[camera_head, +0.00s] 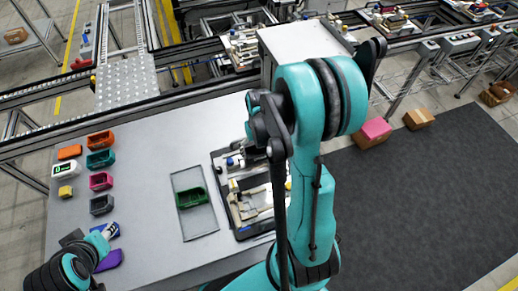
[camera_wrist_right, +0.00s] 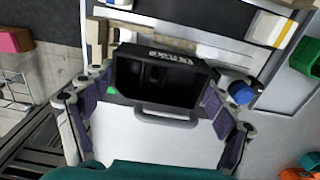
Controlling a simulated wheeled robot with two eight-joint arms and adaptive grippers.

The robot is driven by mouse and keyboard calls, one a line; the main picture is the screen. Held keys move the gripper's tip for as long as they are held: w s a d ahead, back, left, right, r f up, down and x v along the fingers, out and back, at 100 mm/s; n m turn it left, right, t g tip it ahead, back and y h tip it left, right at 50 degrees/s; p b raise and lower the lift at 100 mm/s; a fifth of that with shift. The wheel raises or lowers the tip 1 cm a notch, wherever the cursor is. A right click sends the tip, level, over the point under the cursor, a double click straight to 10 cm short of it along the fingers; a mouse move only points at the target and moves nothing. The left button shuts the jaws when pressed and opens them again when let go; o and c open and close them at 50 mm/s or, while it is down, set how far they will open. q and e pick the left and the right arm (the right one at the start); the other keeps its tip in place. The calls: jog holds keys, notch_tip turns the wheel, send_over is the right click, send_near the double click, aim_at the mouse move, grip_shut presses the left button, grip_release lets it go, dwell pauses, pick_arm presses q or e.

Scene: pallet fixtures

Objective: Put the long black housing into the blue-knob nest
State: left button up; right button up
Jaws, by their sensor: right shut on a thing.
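The black housing (camera_wrist_right: 160,75) is an open box with a grey handle-like loop at its near side. My right gripper (camera_wrist_right: 160,88) is shut on it, with dark purple pads at its left and right sides. The blue knob (camera_wrist_right: 240,92) is just right of the housing; a small blue knob also shows on the fixture plate in the head view (camera_head: 229,161). The nest under the housing is mostly hidden, and I cannot tell whether they touch. In the head view my right arm hides most of its gripper and the housing. My left gripper (camera_head: 101,238) is at the table's lower left; its jaws are unclear.
A fixture plate (camera_head: 233,212) with pale clamps lies on the grey table (camera_head: 150,180). Left of it, a green housing (camera_head: 190,198) sits in a shallow clear tray (camera_head: 201,222). Several coloured bins stand at the table's left. A metal box (camera_head: 300,38) stands behind my right arm.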

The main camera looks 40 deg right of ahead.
jog(key=shift+f, duration=0.1)
jog(key=shift+f+b, duration=0.95)
jog(key=shift+b, duration=0.1)
jog(key=o, duration=1.1)
notch_tip(320, 180, up, 12)
